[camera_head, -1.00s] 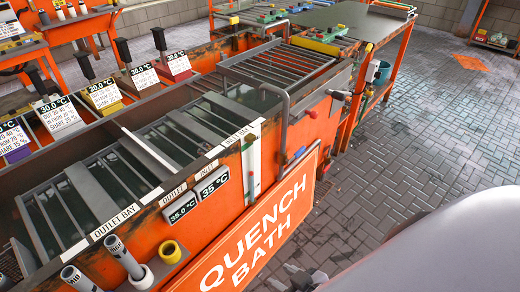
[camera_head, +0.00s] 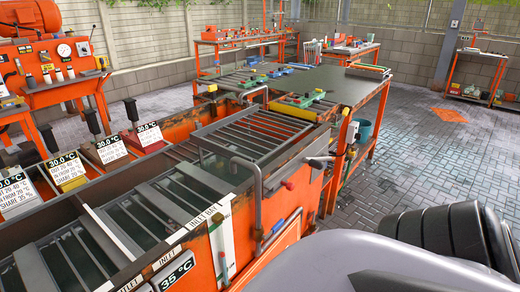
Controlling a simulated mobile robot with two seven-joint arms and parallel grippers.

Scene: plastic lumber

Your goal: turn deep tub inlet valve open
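No label reading "deep tub" is legible, so I cannot tell which fitting is its inlet valve. The long orange bath (camera_head: 195,132) has slatted bays and an "INLET" label (camera_head: 163,263) above a 35 °C display (camera_head: 174,275). A grey bent pipe (camera_head: 257,190) runs down the front at the inlet end. Near it are a small red knob (camera_head: 288,185), a blue-tipped fitting (camera_head: 277,227) and a pale handle (camera_head: 318,162) on the right end. Whether any is open or shut is too small to tell. Neither of my grippers is in view.
Dark feed hoppers with 30 °C signs (camera_head: 149,134) line the bath's back. A table (camera_head: 345,88) with clamps adjoins its far end; a teal bucket (camera_head: 361,130) is beneath. Paved floor (camera_head: 425,150) at right is clear. A pale rounded body and black ribbed part, apparently mine, fill the lower right.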

